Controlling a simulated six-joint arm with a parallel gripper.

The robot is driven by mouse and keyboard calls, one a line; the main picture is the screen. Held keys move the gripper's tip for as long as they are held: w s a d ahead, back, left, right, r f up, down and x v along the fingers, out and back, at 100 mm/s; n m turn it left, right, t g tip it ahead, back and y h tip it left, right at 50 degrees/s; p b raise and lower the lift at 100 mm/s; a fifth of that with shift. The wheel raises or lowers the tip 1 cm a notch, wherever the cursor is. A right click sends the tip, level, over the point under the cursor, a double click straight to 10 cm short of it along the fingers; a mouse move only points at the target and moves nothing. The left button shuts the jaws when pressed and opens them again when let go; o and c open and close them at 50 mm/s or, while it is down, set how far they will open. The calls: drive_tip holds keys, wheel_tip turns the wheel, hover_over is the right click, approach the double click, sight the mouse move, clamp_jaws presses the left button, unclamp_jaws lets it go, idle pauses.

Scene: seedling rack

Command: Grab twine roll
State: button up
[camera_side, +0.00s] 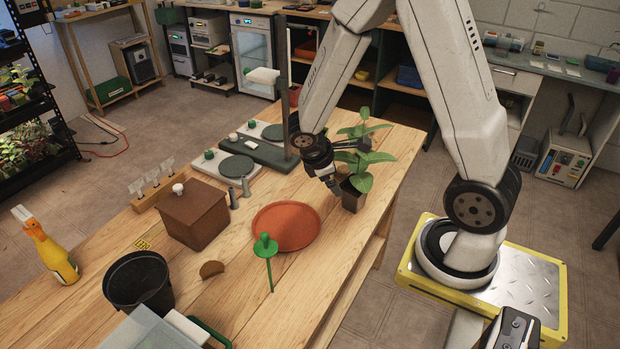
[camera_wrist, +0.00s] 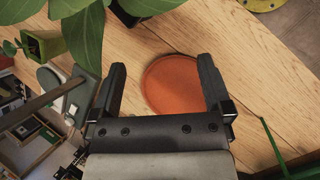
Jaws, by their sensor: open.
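I cannot make out a twine roll for certain in either view. A small brown rounded piece (camera_side: 211,269) lies on the wooden table (camera_side: 330,262) in the side view, but I cannot tell what it is. My gripper (camera_side: 332,186) is above the table, close beside the potted plant and behind the terracotta saucer (camera_side: 285,228). In the wrist view my gripper (camera_wrist: 161,65) has its two fingers spread wide with nothing between them. The saucer (camera_wrist: 170,85) shows below, between the fingers.
The plant's dark pot (camera_side: 352,196) stands near the table's right edge. Bare wood lies right of the saucer.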

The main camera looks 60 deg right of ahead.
drive_tip(key=w+d+f+n+h, duration=0.1)
drive_tip(key=w+d+n+h, duration=0.1)
drive_tip(key=d, duration=0.3)
drive_tip(key=w+d+f+n+t+h, duration=0.1)
drive_tip(key=w+d+f+n+h, duration=0.1)
drive_tip(key=d+n+h, duration=0.1)
drive_tip(key=w+d+f+n+h, duration=0.1)
drive_tip(key=w+d+n+h, duration=0.1)
drive_tip(key=d, duration=0.5)
drive_tip(key=n+h, duration=0.1)
drive_tip(key=n, duration=0.1)
drive_tip(key=shift+w+d+f+n+t, duration=0.15)
drive_tip(key=shift+d+f+n+t, duration=0.1)
drive_tip(key=shift+f+n+t, duration=0.05)
drive_tip(key=shift+f, duration=0.1)
approach(346, 169)
drive_tip(key=shift+w+f+x, duration=0.1)
drive_tip(key=shift+w+x, duration=0.05)
drive_tip(key=shift+x, duration=0.65)
drive_tip(key=shift+w+f+x, duration=0.1)
drive_tip(key=shift+w+x, duration=0.05)
drive_tip(key=shift+x, duration=0.65)
drive_tip(key=shift+w+f+x, duration=0.1)
drive_tip(key=shift+w+x, duration=0.05)
drive_tip(key=shift+x, duration=0.65)
drive_tip(key=shift+d+f, duration=0.25)
drive_tip(key=shift+d, duration=0.2)
drive_tip(key=shift+x, duration=3.15)
drive_tip(key=shift+s, duration=0.1)
